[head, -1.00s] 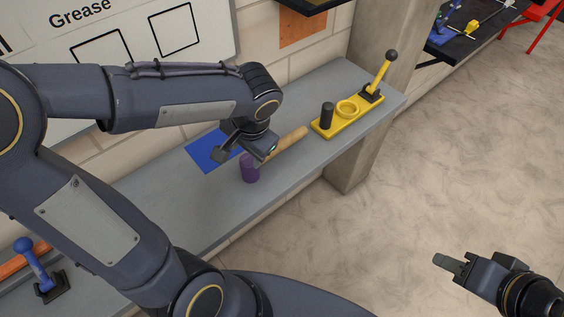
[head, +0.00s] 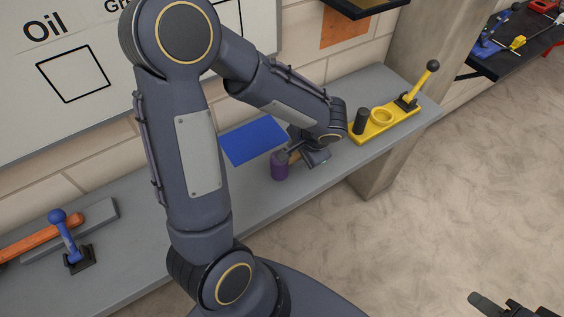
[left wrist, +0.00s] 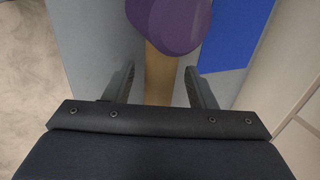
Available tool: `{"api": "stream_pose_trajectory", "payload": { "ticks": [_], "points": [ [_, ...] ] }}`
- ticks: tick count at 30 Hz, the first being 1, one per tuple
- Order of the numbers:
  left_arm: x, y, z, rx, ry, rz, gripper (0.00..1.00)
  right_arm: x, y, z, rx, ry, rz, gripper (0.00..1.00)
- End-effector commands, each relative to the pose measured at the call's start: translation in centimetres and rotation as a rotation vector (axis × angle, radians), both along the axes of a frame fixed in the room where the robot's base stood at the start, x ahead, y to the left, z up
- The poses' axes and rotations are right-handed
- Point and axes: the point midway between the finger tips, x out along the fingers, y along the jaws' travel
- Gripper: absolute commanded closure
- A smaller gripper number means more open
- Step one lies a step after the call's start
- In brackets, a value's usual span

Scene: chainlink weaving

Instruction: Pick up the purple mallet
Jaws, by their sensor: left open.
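The purple mallet (head: 279,170) lies on the grey shelf, with its purple head toward the shelf's front edge. Its wooden handle is mostly hidden by my left gripper (head: 299,156) in the head view. In the left wrist view the purple head (left wrist: 176,22) is at the top and the tan handle (left wrist: 160,78) runs down between the two fingers of my left gripper (left wrist: 162,85). The fingers are open, one on each side of the handle, with gaps visible. My right gripper (head: 484,303) is at the lower right edge, partly cut off, far from the mallet.
A blue mat (head: 253,139) lies behind the mallet on the grey shelf (head: 130,255). A yellow base (head: 385,121) with a ring, a black post and a lever stands to the right. A blue-knobbed lever (head: 70,240) and an orange bar (head: 28,242) are at the left.

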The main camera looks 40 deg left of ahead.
Motion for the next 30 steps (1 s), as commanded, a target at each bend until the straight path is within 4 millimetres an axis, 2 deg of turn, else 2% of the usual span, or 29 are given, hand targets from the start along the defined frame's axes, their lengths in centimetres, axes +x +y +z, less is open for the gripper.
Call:
{"api": "stream_pose_trajectory", "payload": {
  "ticks": [8, 20, 30],
  "points": [
    [0.09, 0.17, -0.51, 0.0, -0.001, 0.001, 0.49, -0.01, 0.0, 0.0, 0.0, 0.0, 0.0, 0.64],
    [0.09, 0.15, -0.47, 0.0, -0.001, 0.001, 0.99, -0.01, 0.0, 0.0, 0.0, 0.0, 0.0, 0.64],
    [0.13, 0.15, -0.33, 0.0, -0.002, 0.0, 1.0, -0.01, 0.0, 0.02, 0.0, 0.0, 0.0, 0.64]
  ]
}}
